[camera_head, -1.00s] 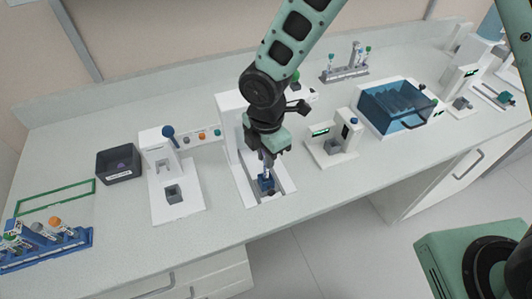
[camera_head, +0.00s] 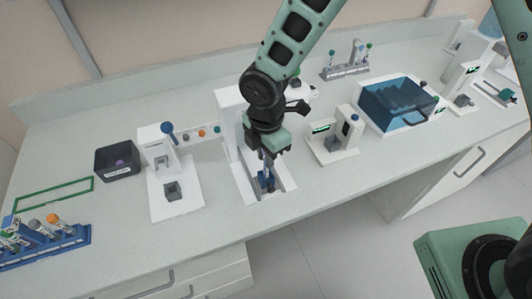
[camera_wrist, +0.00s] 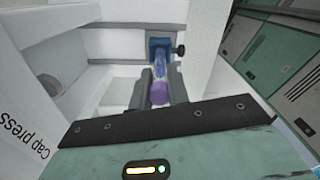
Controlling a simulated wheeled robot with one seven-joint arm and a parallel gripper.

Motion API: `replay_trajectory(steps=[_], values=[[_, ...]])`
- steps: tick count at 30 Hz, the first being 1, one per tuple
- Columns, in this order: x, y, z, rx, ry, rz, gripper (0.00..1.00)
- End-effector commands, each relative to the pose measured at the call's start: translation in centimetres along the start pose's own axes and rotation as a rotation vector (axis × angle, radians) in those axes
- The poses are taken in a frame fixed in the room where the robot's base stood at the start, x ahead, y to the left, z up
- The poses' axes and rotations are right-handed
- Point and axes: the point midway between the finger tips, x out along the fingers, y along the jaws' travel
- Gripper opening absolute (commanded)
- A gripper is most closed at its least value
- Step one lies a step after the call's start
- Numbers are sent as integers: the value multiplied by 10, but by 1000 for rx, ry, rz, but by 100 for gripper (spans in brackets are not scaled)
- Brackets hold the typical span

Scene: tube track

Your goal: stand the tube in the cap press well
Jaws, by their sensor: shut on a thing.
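The tube (camera_wrist: 160,86) is clear with a purple cap and shows bluish in the wrist view. My gripper (camera_wrist: 161,84) is shut on it near the cap. Its far end is at a blue block (camera_wrist: 160,48) with a dark side knob; whether it is seated in the block I cannot tell. In the head view my gripper (camera_head: 267,168) points down over the blue block (camera_head: 266,181) in the slotted base of the middle white device (camera_head: 251,188). The words "Cap press" show on a white face (camera_wrist: 40,115) at the wrist view's left.
Left of my gripper stands a white device with a blue-knobbed lever and a grey well (camera_head: 172,190). A dark box (camera_head: 117,160) and a blue tube rack (camera_head: 70,240) lie further left. A white device (camera_head: 335,140) and a blue-lidded box (camera_head: 397,103) stand to the right.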

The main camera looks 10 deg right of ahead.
Motion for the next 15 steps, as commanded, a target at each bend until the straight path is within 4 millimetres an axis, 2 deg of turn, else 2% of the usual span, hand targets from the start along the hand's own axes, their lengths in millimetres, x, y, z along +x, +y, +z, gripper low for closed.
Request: replay_trajectory(steps=[15], values=[[13, 0, 0, 0, 0, 0, 1]])
